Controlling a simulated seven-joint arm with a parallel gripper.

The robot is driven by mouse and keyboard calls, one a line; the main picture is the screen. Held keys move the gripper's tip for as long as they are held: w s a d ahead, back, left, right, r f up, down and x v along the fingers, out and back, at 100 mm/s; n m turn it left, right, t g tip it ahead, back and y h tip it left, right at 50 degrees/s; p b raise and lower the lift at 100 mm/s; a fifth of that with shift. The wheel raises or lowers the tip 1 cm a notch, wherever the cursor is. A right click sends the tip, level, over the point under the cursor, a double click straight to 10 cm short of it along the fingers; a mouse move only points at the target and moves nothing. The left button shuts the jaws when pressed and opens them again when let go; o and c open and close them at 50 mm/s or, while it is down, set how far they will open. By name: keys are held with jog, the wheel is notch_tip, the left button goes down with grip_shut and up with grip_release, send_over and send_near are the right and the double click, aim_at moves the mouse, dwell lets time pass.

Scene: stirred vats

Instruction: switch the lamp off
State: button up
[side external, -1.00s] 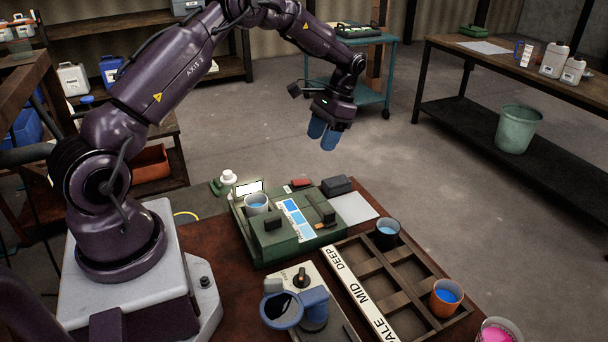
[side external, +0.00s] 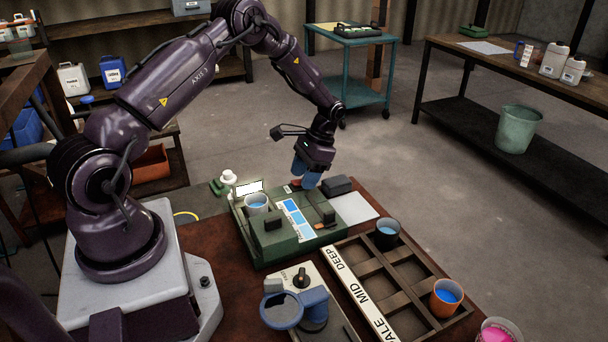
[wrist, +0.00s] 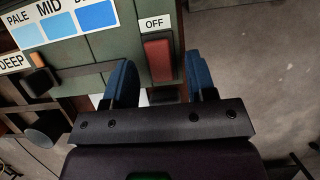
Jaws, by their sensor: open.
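The green station (side external: 270,250) stands on the table, with a bright white lit panel (side external: 249,187) behind a cup of blue liquid (side external: 256,203). A red rocker switch (wrist: 159,58) sits on the station's edge beside a white OFF label (wrist: 155,24). In the side view my gripper partly hides the switch. My gripper (side external: 305,180) is open and empty, its blue fingers pointing down, low over the back of the station. In the wrist view the fingers appear on either side of the switch; I cannot tell how far above it they are.
A black block (side external: 337,186) stands close to the right of my gripper. The station carries a blue shade chart (side external: 295,219) and dark upright blocks. A compartment tray (side external: 392,285) with cups and a stirrer unit (side external: 312,305) stand in front.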

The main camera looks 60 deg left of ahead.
jog(key=shift+s+f, duration=0.1)
jog(key=shift+f, duration=0.05)
jog(key=shift+c, duration=0.5)
jog(key=c, duration=0.8)
jog(key=shift+s+t, duration=0.25)
jog(key=shift+t, duration=0.85)
jog(key=shift+s+t, duration=0.2)
jog(key=shift+t, duration=0.9)
jog(key=o, duration=0.9)
jog(key=shift+r, duration=0.2)
notch_tip(320, 180, up, 13)
jog(key=shift+w, duration=0.2)
